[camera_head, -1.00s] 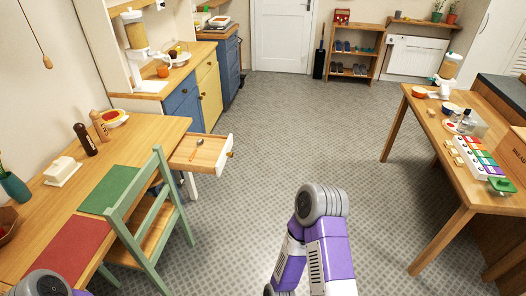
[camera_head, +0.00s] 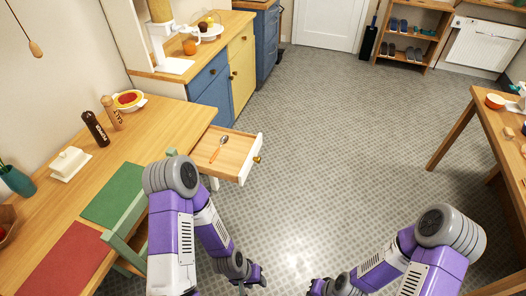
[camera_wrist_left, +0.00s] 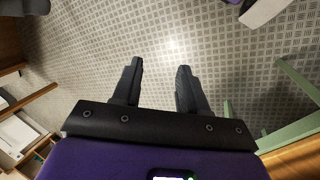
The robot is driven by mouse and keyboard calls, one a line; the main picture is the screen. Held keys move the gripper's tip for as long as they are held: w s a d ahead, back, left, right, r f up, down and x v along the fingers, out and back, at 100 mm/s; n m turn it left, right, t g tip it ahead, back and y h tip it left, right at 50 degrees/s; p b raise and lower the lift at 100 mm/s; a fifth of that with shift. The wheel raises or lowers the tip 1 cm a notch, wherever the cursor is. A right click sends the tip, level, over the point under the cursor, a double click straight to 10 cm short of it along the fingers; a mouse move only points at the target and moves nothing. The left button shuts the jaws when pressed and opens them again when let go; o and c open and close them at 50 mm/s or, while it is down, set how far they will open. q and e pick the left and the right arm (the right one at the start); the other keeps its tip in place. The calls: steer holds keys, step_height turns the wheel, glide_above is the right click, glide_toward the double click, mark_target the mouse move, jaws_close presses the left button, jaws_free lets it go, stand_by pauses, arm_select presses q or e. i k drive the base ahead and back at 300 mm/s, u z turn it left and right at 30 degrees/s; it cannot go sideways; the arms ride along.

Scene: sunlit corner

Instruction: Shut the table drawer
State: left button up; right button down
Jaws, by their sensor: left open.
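The table drawer (camera_head: 239,174) is pulled out from the end of the wooden table (camera_head: 165,122). It has a pale front with a brass knob (camera_head: 257,160) facing right. A spoon (camera_head: 218,148) lies inside it. My left gripper (camera_head: 252,279) is low in front of the drawer, nearer to me and apart from it. In the left wrist view its two dark fingers (camera_wrist_left: 158,82) are spread, with only floor between them. My right gripper (camera_head: 318,289) is at the bottom edge, partly cut off, so its jaws cannot be judged.
A green chair (camera_head: 128,226) stands at the table, partly behind my left arm. Bottles, a butter dish (camera_head: 70,163) and placemats are on the tabletop. Blue and yellow cabinets (camera_head: 242,78) stand behind. Another table (camera_head: 488,130) is at right. The floor between is clear.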

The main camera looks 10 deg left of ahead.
mark_target(235, 159)
steer(key=u, duration=0.65)
steer(key=i, duration=0.85)
steer(key=u, duration=0.85)
